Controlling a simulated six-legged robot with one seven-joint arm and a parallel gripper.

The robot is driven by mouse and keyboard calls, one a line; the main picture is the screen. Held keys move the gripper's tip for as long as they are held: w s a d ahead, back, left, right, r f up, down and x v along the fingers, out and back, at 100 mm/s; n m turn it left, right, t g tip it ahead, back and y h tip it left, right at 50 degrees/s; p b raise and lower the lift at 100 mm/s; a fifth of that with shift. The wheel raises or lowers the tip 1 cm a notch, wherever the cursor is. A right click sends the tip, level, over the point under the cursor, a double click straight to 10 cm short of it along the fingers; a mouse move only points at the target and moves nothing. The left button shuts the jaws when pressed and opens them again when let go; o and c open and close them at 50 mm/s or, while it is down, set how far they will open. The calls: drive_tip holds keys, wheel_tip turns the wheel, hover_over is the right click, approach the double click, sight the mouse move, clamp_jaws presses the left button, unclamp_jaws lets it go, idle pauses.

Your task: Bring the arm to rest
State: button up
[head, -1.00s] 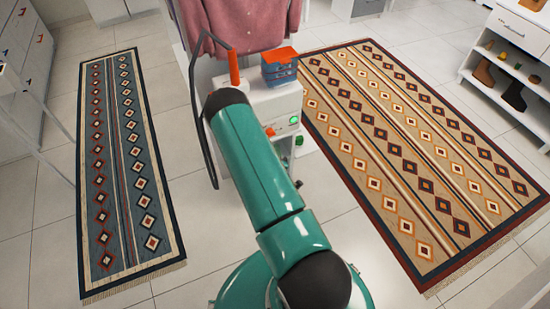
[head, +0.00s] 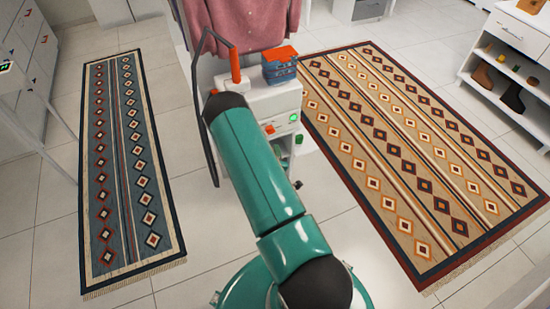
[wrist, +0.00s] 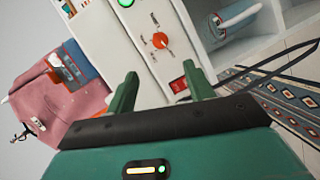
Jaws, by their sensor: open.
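My green arm reaches forward from the bottom of the head view, and its far end hides my gripper there. In the wrist view my gripper (wrist: 162,92) shows as two green fingers standing wide apart with nothing between them. Beyond the fingers is a white panel (wrist: 150,42) with an orange-red knob, a green button and a red switch. The fingers look apart from the panel, though the exact gap is hard to judge. The same white unit (head: 275,103) stands ahead of my arm in the head view.
A pink garment (head: 240,22) hangs behind the unit, and a blue box with an orange top (head: 279,68) sits on it. A blue rug (head: 125,180) and a beige rug (head: 410,150) lie on open floor. White shelves (head: 510,55) stand at right.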

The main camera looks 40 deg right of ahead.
idle(0.3)
drive_tip(key=w+a+r+m+g+y, duration=0.1)
drive_tip(key=w+a+r+m+y, duration=0.3)
drive_tip(key=r, duration=0.6)
drive_tip(key=w+a+r+m+g, duration=0.2)
drive_tip(key=w+a+r, duration=0.4)
drive_tip(key=r, duration=0.4)
drive_tip(key=s+a+r+y, duration=0.2)
drive_tip(key=a+r, duration=0.4)
drive_tip(key=r, duration=0.2)
drive_tip(key=s+a+r+m+g+y, duration=0.1)
drive_tip(key=s+a+r+g+y, duration=0.15)
drive_tip(key=s+a+r, duration=0.8)
drive_tip(key=s+a+r+g, duration=0.1)
drive_tip(key=s+a+r, duration=0.1)
drive_tip(key=s, duration=0.6)
drive_tip(key=s+a+r+m+g, duration=0.1)
drive_tip(key=s+r, duration=0.2)
drive_tip(key=s, duration=0.4)
drive_tip(key=shift+s+a+r+y, duration=0.25)
drive_tip(key=shift+s+a+y, duration=0.1)
drive_tip(key=shift+d, duration=0.15)
